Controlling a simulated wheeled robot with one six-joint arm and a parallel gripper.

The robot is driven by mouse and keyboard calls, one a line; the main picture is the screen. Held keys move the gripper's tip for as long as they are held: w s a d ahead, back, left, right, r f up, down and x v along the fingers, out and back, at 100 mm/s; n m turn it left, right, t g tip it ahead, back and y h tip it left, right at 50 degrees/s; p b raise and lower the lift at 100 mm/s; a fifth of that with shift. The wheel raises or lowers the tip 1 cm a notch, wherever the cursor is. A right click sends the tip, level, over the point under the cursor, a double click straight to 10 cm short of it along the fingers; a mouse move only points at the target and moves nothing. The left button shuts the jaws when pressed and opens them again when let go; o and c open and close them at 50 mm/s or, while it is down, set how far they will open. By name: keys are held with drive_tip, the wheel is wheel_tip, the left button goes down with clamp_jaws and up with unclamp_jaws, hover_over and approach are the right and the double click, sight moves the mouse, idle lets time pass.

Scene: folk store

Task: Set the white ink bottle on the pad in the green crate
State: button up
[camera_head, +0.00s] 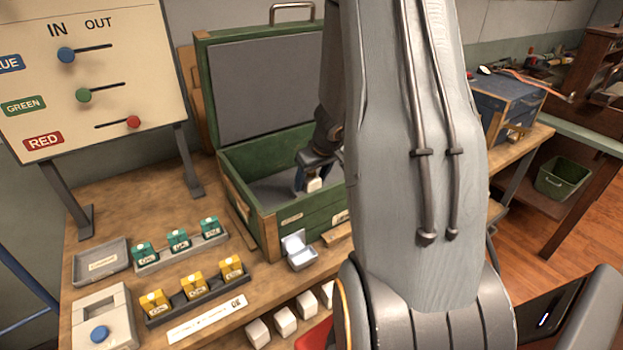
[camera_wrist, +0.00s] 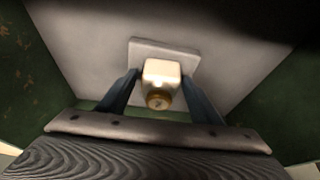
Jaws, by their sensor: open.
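The white ink bottle (camera_wrist: 161,72) is inside the green crate (camera_head: 293,215), with its brownish cap facing the wrist camera. In the wrist view it is on the pale square pad (camera_wrist: 146,48), whose edges show around it. The bottle also shows as a small white block in the head view (camera_head: 314,184). My gripper (camera_wrist: 161,77) reaches down into the crate, with one finger on each side of the bottle. The fingers are open, and narrow gaps seem to show beside the bottle. In the head view my arm hides the crate's right part.
The crate's lid (camera_head: 262,85) stands open behind it. A small pale open box (camera_head: 298,250) sits before the crate.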

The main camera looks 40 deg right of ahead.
drive_tip(key=shift+r, duration=0.1)
drive_tip(key=shift+r+p, duration=0.1)
drive_tip(key=shift+p, duration=0.2)
drive_tip(key=p+v, duration=0.1)
drive_tip(key=v, duration=1.1)
drive_tip(key=shift+s, duration=0.1)
